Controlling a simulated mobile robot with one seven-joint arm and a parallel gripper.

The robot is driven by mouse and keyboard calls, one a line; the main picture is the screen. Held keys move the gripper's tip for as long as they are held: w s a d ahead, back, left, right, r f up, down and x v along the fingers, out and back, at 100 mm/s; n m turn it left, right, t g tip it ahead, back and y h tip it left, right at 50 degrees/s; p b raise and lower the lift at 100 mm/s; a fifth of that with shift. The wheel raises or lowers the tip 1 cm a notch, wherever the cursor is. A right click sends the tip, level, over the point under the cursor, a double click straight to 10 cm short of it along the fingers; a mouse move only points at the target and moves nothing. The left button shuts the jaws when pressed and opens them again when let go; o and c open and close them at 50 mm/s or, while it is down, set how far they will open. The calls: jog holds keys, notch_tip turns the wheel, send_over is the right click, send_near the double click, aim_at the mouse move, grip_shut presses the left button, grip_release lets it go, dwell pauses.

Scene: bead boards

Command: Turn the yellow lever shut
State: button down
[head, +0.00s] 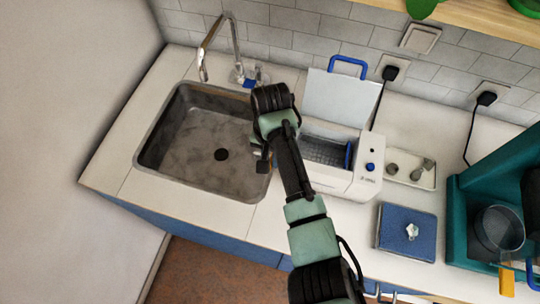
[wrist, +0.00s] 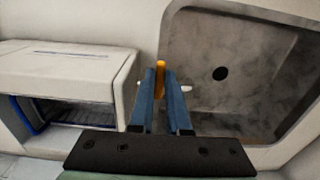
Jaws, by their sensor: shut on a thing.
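In the wrist view the yellow lever (wrist: 160,67) stands between the tips of my gripper (wrist: 161,80), whose two blue fingers are closed on it. Only the lever's upper end shows; the fingers hide the rest. The lever is in the gap between the white machine (wrist: 70,70) and the sink (wrist: 215,95). In the head view my gripper (head: 263,164) is at the sink's right rim, by the left side of the white machine (head: 368,172), and the yellow lever is hidden there behind my arm.
The machine's lid (head: 340,98) with a blue handle stands open. A tap (head: 205,65) rises behind the sink. To the right are a small tray (head: 425,182), a blue board (head: 400,240) and a teal appliance (head: 465,205). Bare counter (head: 222,216) shows in front of the sink.

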jog(key=c, duration=0.9)
grip_release()
jog(key=shift+r, duration=0.1)
notch_tip(320, 180, up, 13)
jog(key=shift+f+p, duration=0.1)
jog(key=shift+p, duration=0.7)
